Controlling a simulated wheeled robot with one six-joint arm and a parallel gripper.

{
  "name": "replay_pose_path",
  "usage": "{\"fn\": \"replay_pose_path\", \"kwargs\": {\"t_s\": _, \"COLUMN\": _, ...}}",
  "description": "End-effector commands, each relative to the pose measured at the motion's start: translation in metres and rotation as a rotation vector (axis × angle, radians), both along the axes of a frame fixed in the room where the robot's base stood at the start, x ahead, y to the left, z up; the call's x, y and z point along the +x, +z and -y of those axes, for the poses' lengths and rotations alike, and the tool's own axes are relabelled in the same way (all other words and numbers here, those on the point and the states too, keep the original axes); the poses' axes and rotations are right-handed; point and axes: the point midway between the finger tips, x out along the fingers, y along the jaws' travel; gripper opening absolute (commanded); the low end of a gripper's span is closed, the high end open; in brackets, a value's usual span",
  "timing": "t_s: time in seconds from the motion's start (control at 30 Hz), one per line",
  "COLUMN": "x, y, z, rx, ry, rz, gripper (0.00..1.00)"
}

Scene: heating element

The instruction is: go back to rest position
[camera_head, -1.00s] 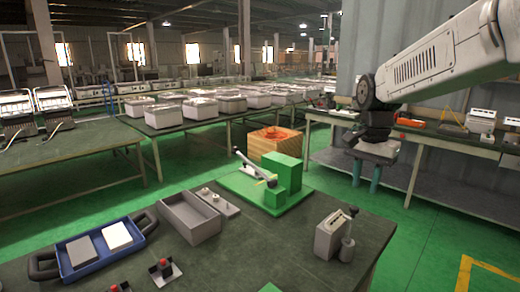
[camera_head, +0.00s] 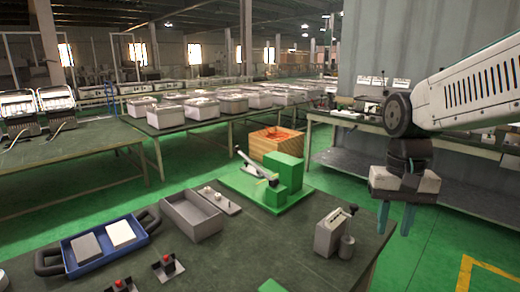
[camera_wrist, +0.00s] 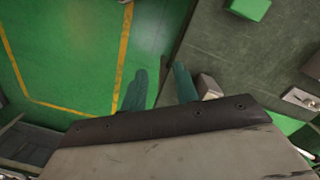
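My gripper (camera_head: 396,218) hangs from the arm at the right side of the head view, fingers pointing down. It is above and to the right of the dark work table (camera_head: 215,258), over the green floor side. In the wrist view my gripper (camera_wrist: 160,90) shows two teal fingers standing apart with nothing between them. The table edge runs past the fingers there.
On the table are a blue tray (camera_head: 68,254) with two blocks, a grey bin (camera_head: 190,232), a green fixture (camera_head: 290,175) with a lever, and a grey box (camera_head: 327,237). A wooden crate (camera_head: 262,147) stands behind. Open green floor (camera_head: 440,240) lies at right.

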Motion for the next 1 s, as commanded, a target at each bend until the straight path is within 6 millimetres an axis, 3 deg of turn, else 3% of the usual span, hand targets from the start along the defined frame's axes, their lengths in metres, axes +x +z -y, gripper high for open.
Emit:
{"fn": "replay_pose_path", "kwargs": {"t_s": 0.2, "x": -0.091, "y": -0.004, "z": 0.003, "rx": 0.009, "ry": 0.183, "rz": 0.044, "gripper": 0.3}}
{"fn": "replay_pose_path", "kwargs": {"t_s": 0.4, "x": -0.149, "y": -0.014, "z": 0.005, "rx": 0.004, "ry": 0.249, "rz": 0.108, "gripper": 0.3}}
{"fn": "replay_pose_path", "kwargs": {"t_s": 0.57, "x": -0.165, "y": -0.012, "z": 0.007, "rx": -0.003, "ry": 0.244, "rz": 0.162, "gripper": 0.3}}
{"fn": "replay_pose_path", "kwargs": {"t_s": 1.0, "x": -0.165, "y": -0.007, "z": 0.007, "rx": -0.006, "ry": 0.242, "rz": 0.184, "gripper": 0.3}}
